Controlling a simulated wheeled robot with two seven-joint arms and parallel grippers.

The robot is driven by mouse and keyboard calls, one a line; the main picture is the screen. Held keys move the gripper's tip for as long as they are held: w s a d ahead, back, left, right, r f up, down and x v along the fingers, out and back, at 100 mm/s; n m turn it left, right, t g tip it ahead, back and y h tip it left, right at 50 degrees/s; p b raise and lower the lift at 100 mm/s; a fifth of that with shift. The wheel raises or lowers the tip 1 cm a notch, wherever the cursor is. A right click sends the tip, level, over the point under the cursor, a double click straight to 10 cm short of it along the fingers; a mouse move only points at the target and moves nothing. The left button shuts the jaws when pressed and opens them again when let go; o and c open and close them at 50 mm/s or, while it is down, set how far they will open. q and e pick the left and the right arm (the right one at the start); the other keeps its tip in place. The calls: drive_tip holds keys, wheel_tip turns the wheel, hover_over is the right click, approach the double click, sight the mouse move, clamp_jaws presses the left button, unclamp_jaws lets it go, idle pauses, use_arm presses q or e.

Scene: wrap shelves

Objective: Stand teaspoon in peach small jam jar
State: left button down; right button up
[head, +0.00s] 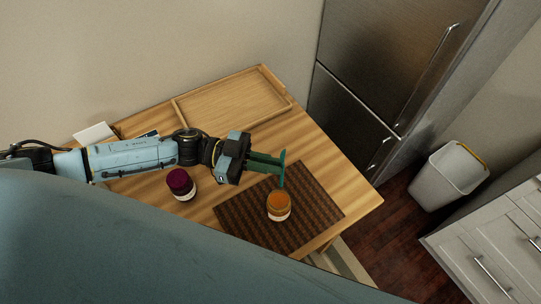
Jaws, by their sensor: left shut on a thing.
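The peach small jam jar (279,207) stands upright on a dark brown woven mat (248,222) on the wooden table. My left gripper (272,163) is shut on a teal teaspoon (282,172). The spoon hangs roughly upright, and its lower end is close above the jar. I cannot tell whether the spoon tip is inside the jar mouth or just over it. My right gripper is not in view.
A dark red jar (180,184) stands left of the mat, below my left arm. A wooden tray (272,82) lies at the table's back. A white object (95,133) lies at the left edge. The table's right end (345,188) is clear. A fridge (385,80) and a grey bin (440,185) stand beyond.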

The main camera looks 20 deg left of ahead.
use_arm(q)
drive_tip(key=shift+f+b, duration=5.7)
drive_tip(key=shift+f, duration=1.1)
drive_tip(key=c, duration=1.5)
unclamp_jaws()
drive_tip(key=shift+r, duration=0.1)
wheel_tip(320, 180, up, 10)
drive_tip(key=shift+f+p, duration=0.1)
drive_tip(key=shift+p, duration=1)
drive_tip(key=shift+s, duration=0.15)
